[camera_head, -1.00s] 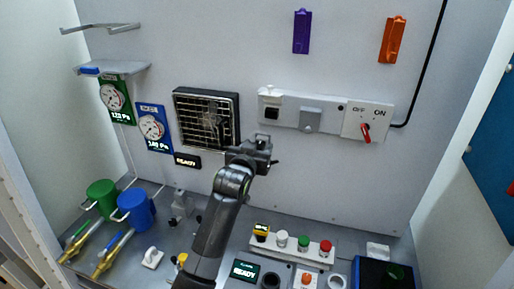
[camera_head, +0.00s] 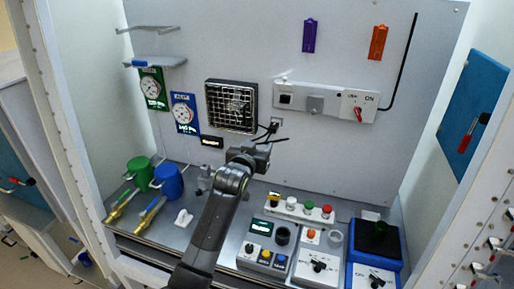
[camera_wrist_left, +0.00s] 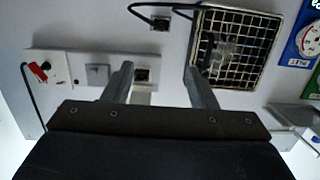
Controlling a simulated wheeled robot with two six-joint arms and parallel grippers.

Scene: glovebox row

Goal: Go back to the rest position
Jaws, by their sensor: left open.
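My left gripper (camera_head: 258,153) is in the middle of the head view, at the end of my dark arm, in front of the grey back wall. In the left wrist view its two fingers (camera_wrist_left: 162,90) stand apart with nothing between them. A wall socket with black cables (camera_head: 275,124) is just above the gripper in the head view; the gripper appears clear of it. It also shows at the top of the left wrist view (camera_wrist_left: 160,22). My right gripper is not in view.
A fan grille (camera_head: 231,106) and a switch panel (camera_head: 326,102) are on the wall. The bench below bears a green canister (camera_head: 140,172), a blue canister (camera_head: 168,181), a button strip (camera_head: 300,209) and a blue box (camera_head: 376,240). A white frame post (camera_head: 73,150) stands at left.

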